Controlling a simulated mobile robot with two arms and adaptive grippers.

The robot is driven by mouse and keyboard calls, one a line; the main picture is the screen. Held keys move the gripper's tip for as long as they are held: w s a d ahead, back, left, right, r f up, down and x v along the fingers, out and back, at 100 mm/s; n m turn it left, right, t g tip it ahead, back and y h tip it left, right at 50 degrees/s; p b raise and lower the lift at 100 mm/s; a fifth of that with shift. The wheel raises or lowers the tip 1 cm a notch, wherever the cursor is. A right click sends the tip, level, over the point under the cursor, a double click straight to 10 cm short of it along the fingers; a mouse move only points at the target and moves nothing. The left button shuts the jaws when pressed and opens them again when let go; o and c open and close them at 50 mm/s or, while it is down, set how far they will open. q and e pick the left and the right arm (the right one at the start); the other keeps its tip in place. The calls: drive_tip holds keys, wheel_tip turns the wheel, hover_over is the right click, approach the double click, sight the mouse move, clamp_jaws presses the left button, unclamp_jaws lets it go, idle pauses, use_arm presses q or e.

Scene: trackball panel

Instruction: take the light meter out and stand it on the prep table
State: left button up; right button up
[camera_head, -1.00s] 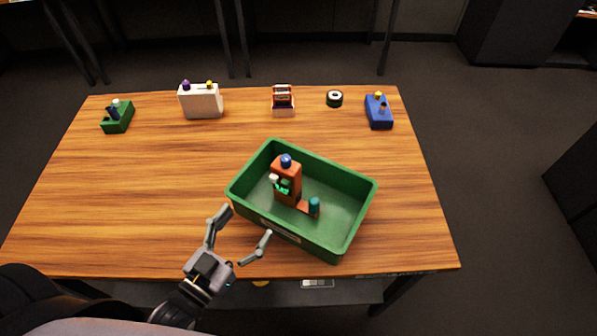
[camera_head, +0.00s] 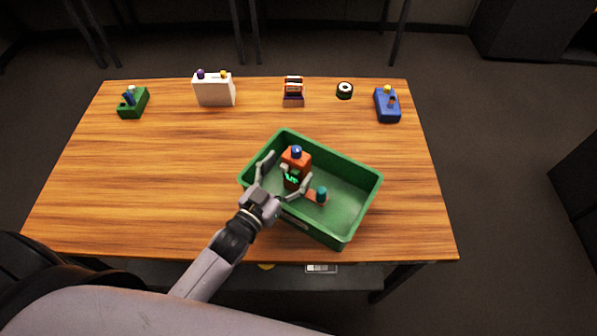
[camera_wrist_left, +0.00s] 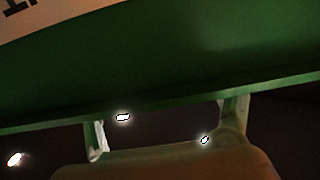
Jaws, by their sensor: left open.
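The likely light meter is an orange upright device (camera_head: 297,157) with a blue ball on top, a green display and a foot bearing a teal knob (camera_head: 321,194). It stands inside the green bin (camera_head: 352,222). My left gripper (camera_head: 288,171) reaches over the bin's near left wall, with its open fingers on either side of the device. I cannot tell whether they touch it. The left wrist view shows a dark green bin wall (camera_wrist_left: 200,55) with a lettered label; the device cannot be made out there. My right gripper is not in view.
The bin stands on the wooden table (camera_head: 150,185). Along the back edge are a green block (camera_head: 134,103), a white box (camera_head: 215,91), a small striped item (camera_head: 293,92), a black-and-white roll (camera_head: 345,90) and a blue block (camera_head: 387,106).

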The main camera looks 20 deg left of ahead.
use_arm(q)
drive_tip(key=x, duration=0.3)
drive_tip(key=shift+w+d+p, duration=0.1)
drive_tip(key=shift+w+p, duration=0.15)
drive_tip(key=shift+p, duration=0.05)
drive_tip(key=shift+c, duration=0.6)
drive_tip(key=c, duration=1.6)
drive_tip(key=shift+c, duration=0.4)
drive_tip(key=shift+r, duration=0.1)
